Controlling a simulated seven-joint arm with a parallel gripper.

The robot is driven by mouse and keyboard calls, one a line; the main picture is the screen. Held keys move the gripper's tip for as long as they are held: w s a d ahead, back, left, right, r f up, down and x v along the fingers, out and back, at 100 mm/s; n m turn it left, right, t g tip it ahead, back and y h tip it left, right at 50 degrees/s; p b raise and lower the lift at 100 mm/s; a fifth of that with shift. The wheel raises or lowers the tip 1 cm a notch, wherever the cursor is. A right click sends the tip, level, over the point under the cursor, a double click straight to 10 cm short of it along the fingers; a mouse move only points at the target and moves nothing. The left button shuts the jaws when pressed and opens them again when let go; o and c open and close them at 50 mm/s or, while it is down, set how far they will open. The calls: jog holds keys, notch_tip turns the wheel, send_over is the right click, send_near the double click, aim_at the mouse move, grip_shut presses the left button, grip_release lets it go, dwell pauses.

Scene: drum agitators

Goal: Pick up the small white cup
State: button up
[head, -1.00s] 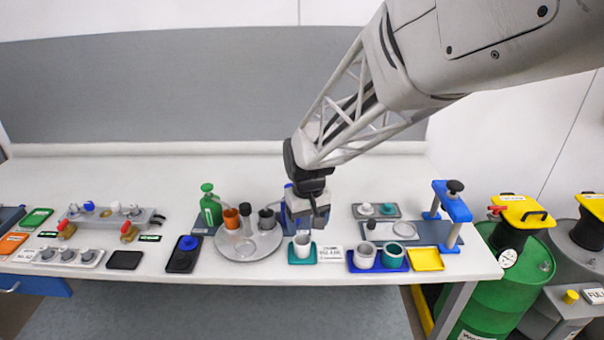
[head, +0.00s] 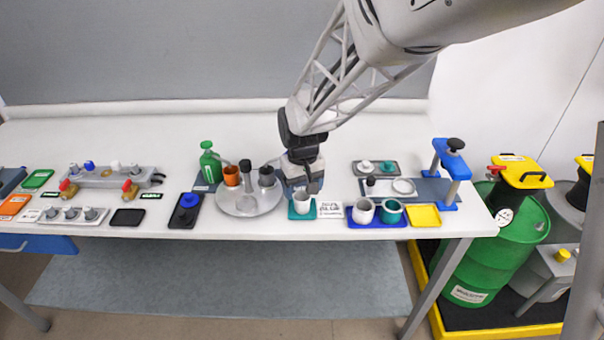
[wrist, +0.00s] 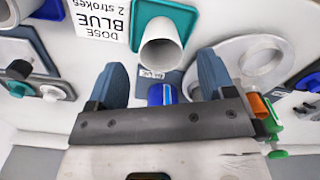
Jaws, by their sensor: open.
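A small white cup (head: 302,203) stands upright on a teal square tray (head: 293,213) near the front edge of the bench. In the wrist view the white cup (wrist: 162,45) and the teal tray (wrist: 190,15) lie just beyond my fingertips. My gripper (head: 314,186) is above and slightly behind the cup in the head view. In the wrist view my gripper (wrist: 161,62) is open, with its two blue fingers apart and nothing held between them. A second, wider white cup (head: 364,211) and a teal cup (head: 391,211) stand on a blue tray (head: 378,224) to the right.
A label card (head: 330,210) lies right of the teal tray. A blue press stand (head: 452,170) rises at the right.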

aim_at(302, 196)
jog(key=shift+f, duration=0.1)
jog(key=shift+f, duration=2.5)
jog(key=shift+c, duration=0.4)
jog(key=c, duration=0.9)
jog(key=shift+r, duration=0.1)
jog(key=shift+r, duration=0.8)
jog(key=shift+s+r, duration=0.2)
jog(key=shift+r, duration=0.75)
jog(key=s+d, duration=0.2)
jog(key=s, duration=0.5)
jog(key=s+d+r, duration=0.1)
jog(key=s+d, duration=0.1)
jog(key=s, duration=0.6)
jog(key=shift+d+r, duration=0.15)
jog(key=shift+d, duration=0.15)
